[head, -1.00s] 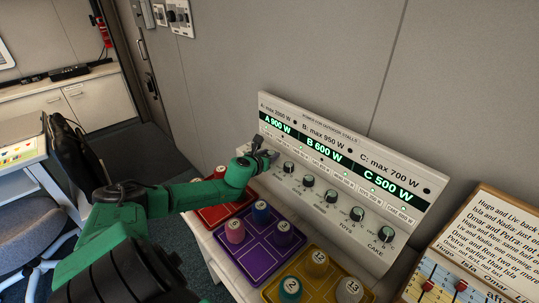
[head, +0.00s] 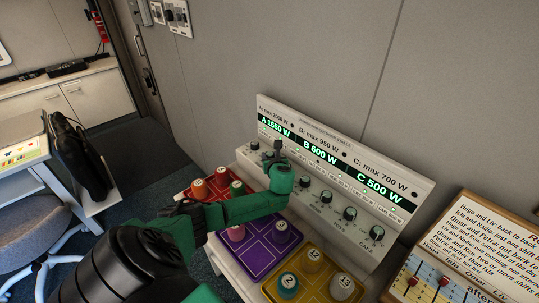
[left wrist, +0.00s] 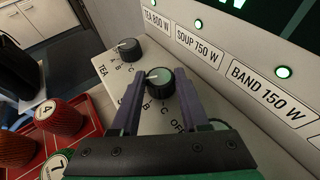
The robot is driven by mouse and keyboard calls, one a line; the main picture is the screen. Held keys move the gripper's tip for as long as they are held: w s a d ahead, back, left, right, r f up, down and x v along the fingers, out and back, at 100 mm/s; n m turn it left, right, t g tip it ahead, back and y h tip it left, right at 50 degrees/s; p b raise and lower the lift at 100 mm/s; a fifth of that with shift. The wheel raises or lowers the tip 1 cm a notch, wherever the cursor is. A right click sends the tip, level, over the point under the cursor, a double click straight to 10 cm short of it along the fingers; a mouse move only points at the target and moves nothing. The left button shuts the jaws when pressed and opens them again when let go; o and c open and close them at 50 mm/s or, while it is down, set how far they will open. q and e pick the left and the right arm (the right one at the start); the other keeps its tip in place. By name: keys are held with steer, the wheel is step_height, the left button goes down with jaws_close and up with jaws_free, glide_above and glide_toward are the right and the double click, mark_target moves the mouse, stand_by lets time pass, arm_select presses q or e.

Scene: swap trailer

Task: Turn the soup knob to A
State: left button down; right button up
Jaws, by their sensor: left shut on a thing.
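The soup knob (left wrist: 161,82) is dark and round with a white pointer mark, below the "SOUP 150 W" label (left wrist: 198,47). In the left wrist view its mark points left; C and OFF show below it, while its A is hidden or unclear. My left gripper (left wrist: 160,88) is shut on this knob, one finger on each side. In the head view, my left gripper (head: 277,158) covers the knob at the panel (head: 400,232). The A readout (head: 274,126) is lit and looks like 1050 W, but its digits are small. My right gripper is not in view.
The tea knob (left wrist: 130,48) stands close on the left. More knobs (head: 326,196) run to the right. Red (head: 189,193), purple (head: 257,261) and yellow (head: 313,290) trays with numbered pieces lie in front. A notice board (head: 470,235) is at the right.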

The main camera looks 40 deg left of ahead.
arm_select(q)
steer(key=shift+n+g+y, duration=0.5)
steer(key=shift+n, duration=0.1)
steer(key=shift+c, duration=2)
jaws_free()
steer(key=shift+w, duration=0.1)
steer(key=v, duration=1.4)
steer(key=shift+d+r, duration=0.15)
steer(key=shift+d, duration=0.05)
steer(key=shift+s, duration=0.2)
